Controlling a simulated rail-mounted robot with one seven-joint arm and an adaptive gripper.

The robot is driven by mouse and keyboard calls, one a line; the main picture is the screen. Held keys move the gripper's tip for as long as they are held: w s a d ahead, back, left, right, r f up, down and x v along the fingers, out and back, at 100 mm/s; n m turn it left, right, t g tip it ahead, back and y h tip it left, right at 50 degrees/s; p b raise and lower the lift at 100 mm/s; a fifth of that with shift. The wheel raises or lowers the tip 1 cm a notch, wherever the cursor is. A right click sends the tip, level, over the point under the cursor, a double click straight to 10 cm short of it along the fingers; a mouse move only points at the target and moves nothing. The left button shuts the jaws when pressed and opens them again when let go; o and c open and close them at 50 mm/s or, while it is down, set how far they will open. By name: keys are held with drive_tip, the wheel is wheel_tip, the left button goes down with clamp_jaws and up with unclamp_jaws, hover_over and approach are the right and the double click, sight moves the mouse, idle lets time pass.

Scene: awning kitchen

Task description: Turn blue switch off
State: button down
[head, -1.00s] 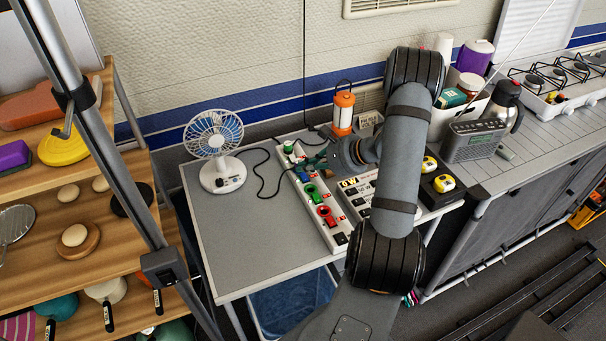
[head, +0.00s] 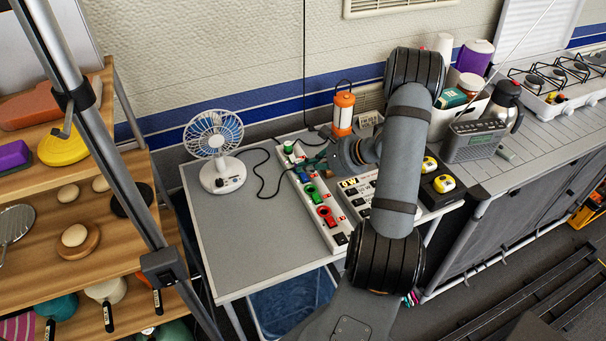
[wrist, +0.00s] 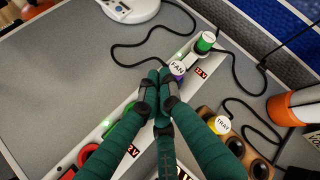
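The power strip (head: 331,232) lies on the grey table with coloured switches in a row. The blue switch (head: 303,177) shows in the head view between the green switch (head: 312,193) and my fingers. In the wrist view a small blue-purple part shows beside the "FAN" tag (wrist: 177,67); the rest is hidden by my fingers. My gripper (wrist: 159,76) points down at the strip beside this tag, its teal fingertips close together with no clear gap. It also shows in the head view (head: 312,164). I cannot tell whether it touches the switch.
A red switch (head: 326,215) sits at the strip's near end. A white fan (head: 214,150) stands left, its black cable running to the strip. An orange lantern (head: 343,113) stands behind.

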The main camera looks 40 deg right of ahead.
sight(306, 179)
drive_tip(key=shift+f, duration=0.15)
drive_tip(key=shift+f+b, duration=0.3)
drive_tip(key=shift+b, duration=0.3)
drive_tip(key=shift+w+f+b, duration=0.1)
drive_tip(key=shift+f+b, duration=0.15)
drive_tip(key=shift+b, duration=0.15)
idle(0.4)
drive_tip(key=shift+r, duration=0.1)
drive_tip(key=shift+r+p, duration=0.3)
drive_tip(key=shift+r, duration=0.35)
drive_tip(key=shift+r, duration=0.1)
drive_tip(key=shift+s+a+r+p, duration=0.1)
drive_tip(key=shift+s+r+p, duration=0.1)
drive_tip(key=shift+r+p, duration=0.8)
drive_tip(key=shift+s+a+r+p, duration=0.15)
drive_tip(key=shift+r+p, duration=0.4)
drive_tip(key=shift+r, duration=0.85)
drive_tip(key=shift+d, duration=0.1)
drive_tip(key=shift+f, duration=0.15)
